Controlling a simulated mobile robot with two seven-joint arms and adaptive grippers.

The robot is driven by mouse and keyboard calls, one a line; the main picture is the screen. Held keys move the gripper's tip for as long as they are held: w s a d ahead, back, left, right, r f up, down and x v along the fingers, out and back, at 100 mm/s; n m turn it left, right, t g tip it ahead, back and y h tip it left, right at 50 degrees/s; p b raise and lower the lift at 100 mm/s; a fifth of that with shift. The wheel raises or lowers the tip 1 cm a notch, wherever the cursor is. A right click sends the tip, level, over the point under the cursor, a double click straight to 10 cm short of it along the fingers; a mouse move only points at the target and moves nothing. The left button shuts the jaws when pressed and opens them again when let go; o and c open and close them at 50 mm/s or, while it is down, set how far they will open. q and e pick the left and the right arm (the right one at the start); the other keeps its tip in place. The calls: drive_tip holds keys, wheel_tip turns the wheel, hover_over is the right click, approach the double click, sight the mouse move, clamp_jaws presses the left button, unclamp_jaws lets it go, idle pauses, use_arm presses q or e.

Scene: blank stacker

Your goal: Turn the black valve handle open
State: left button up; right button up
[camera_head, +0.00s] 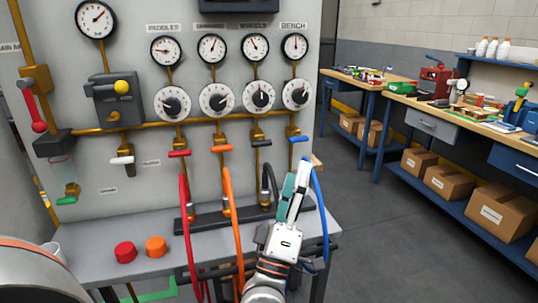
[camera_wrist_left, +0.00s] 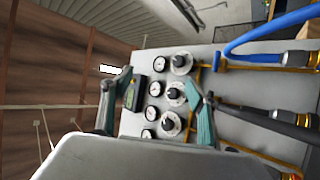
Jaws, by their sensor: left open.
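The black valve handle (camera_head: 261,142) lies crosswise on its brass valve in the head view, third from the left in a row of red, orange, black and blue handles. A black hose (camera_head: 268,180) shows below it, and its fitting (camera_wrist_left: 304,121) shows in the left wrist view. My left gripper (camera_head: 296,172) is open, below and right of the black handle in the head view, near the blue hose. In the left wrist view its fingers (camera_wrist_left: 160,80) stand apart with nothing held; I cannot make out the black handle there. My right gripper is not in view.
The blue handle (camera_head: 298,138) and blue hose (camera_head: 320,205) are close to the gripper. The orange hose (camera_head: 232,225) and red hose (camera_head: 187,230) hang to the left. Regulator knobs (camera_head: 261,96) sit above the handles. Workbenches (camera_head: 430,123) stand at the right beyond open floor.

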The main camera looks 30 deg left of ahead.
sight(263, 144)
use_arm(q)
drive_tip(key=a+r+n+g+y+b, duration=0.45)
drive_tip(key=a+n+g+y, duration=0.75)
drive_tip(key=n, duration=0.9)
drive_tip(key=w+f+n+h+b, duration=0.1)
drive_tip(key=w+n, duration=0.1)
drive_tip(key=n, duration=0.1)
drive_tip(key=w+f+n+g+h+b, duration=0.1)
drive_tip(key=w+f+n+b, duration=0.1)
drive_tip(key=w+n, duration=0.1)
drive_tip(key=w+f+n+h+b, duration=0.1)
drive_tip(key=w+f+n, duration=0.1)
drive_tip(key=w+n, duration=0.1)
drive_tip(key=shift+w+a+f+h, duration=0.15)
drive_tip(key=shift+w+a+h, duration=0.1)
drive_tip(key=shift+h, duration=0.15)
drive_tip(key=b+x, duration=0.1)
drive_tip(key=x, duration=0.5)
drive_tip(key=shift+s+f, duration=0.1)
drive_tip(key=shift+w+a, duration=0.3)
drive_tip(key=shift+a, duration=0.1)
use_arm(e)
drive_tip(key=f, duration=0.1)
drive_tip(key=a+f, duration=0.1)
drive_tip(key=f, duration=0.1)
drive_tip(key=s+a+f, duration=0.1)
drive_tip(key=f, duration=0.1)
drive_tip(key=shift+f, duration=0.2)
